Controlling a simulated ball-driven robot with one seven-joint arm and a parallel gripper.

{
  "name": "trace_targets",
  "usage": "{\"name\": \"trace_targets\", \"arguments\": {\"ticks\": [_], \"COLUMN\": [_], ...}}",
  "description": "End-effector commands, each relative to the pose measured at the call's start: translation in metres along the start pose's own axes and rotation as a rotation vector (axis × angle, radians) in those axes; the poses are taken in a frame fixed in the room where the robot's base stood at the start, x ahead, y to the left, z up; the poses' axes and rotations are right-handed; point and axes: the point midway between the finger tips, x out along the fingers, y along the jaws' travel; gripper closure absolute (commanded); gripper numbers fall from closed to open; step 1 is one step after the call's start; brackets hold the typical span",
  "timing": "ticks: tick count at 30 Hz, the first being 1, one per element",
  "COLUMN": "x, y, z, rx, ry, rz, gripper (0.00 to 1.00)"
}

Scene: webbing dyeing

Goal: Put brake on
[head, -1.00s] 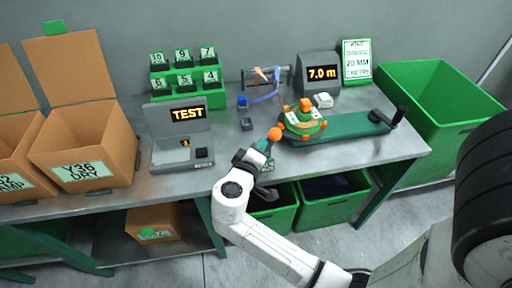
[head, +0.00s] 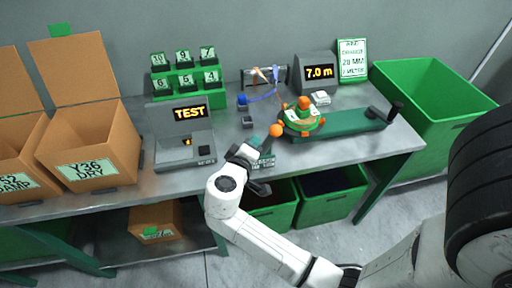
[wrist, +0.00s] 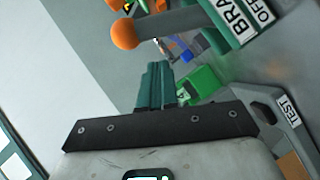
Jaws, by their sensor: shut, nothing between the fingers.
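The brake lever has an orange ball knob (head: 276,130), seen at the front edge of the bench left of the green winder. In the wrist view the knob (wrist: 125,34) sits on a grey lever arm (wrist: 172,22), beside a green plate (wrist: 236,22) whose label reads BRAKE, with OFF partly cut at the frame edge. My gripper (wrist: 156,84) is shut and empty, its dark green fingers together. In the head view my gripper (head: 256,146) is just left of the lever, close to it; contact cannot be told. The wrist view shows a gap between fingertips and knob.
The green winder (head: 352,140) holds an orange-armed reel (head: 302,118) right of the lever. A TEST unit (head: 184,136) stands to the left, a 7.0 m display (head: 318,72) behind. Green bins (head: 330,205) sit under the bench.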

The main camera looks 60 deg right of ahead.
Motion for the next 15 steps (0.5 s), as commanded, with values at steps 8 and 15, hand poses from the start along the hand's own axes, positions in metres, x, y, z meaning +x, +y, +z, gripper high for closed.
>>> {"name": "trace_targets", "arguments": {"ticks": [8, 15], "x": [-0.04, -0.081], "y": [-0.001, -0.002], "z": [-0.005, -0.005], "rx": [-0.001, 0.0], "ry": [0.006, 0.006], "rz": [0.0, -0.001], "gripper": [1.0, 1.0]}}
